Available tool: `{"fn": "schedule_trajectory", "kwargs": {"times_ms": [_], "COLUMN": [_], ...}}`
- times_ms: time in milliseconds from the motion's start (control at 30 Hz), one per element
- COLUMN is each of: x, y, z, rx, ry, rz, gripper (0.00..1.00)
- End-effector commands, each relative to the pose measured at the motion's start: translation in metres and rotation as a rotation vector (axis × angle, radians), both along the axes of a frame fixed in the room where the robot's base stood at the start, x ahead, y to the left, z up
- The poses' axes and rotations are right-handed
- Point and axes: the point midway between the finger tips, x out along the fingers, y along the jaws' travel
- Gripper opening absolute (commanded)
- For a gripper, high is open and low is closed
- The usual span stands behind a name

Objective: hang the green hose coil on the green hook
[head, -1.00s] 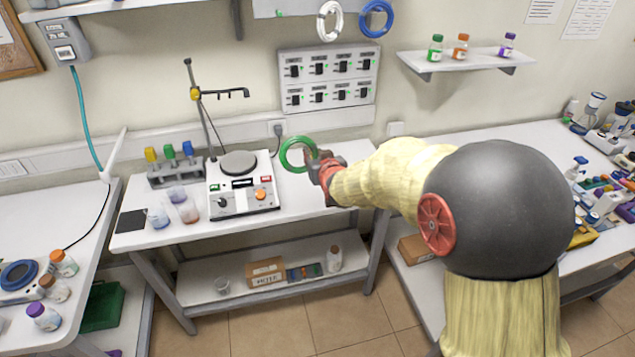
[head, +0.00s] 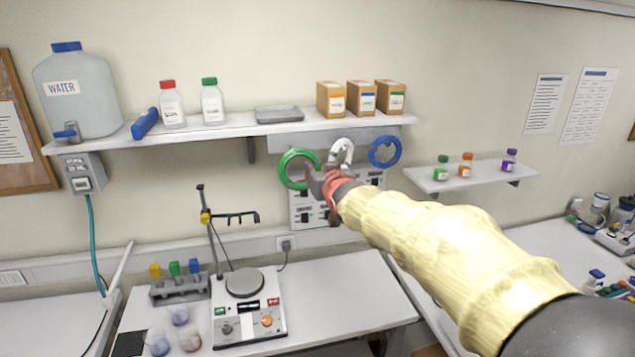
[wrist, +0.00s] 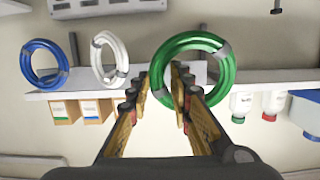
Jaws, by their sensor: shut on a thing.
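The green hose coil (head: 284,170) is a ring held up below the wall shelf in the head view. My gripper (head: 325,180) is shut on its right side. In the wrist view the green coil (wrist: 229,72) is large and close, at the right finger of my gripper (wrist: 160,95). I cannot make out the green hook; the coil and gripper cover part of the wall strip (head: 362,136) under the shelf. I cannot tell whether the coil touches the strip.
A white coil (head: 347,146), partly behind my gripper, and a blue coil (head: 373,152) hang to the right. The shelf (head: 225,128) above carries a water jug (head: 80,100), bottles and boxes (head: 361,98). A switch panel (head: 305,212) is below. The wrist view is upside down.

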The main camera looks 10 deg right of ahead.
Motion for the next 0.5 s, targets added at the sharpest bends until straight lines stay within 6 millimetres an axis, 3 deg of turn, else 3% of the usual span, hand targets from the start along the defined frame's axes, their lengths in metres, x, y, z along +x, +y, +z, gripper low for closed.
{"fn": "schedule_trajectory", "kwargs": {"times_ms": [500], "x": [0.024], "y": [0.000], "z": [0.000], "rx": [0.000], "ry": [-0.001], "rz": [0.000], "gripper": [0.00]}}
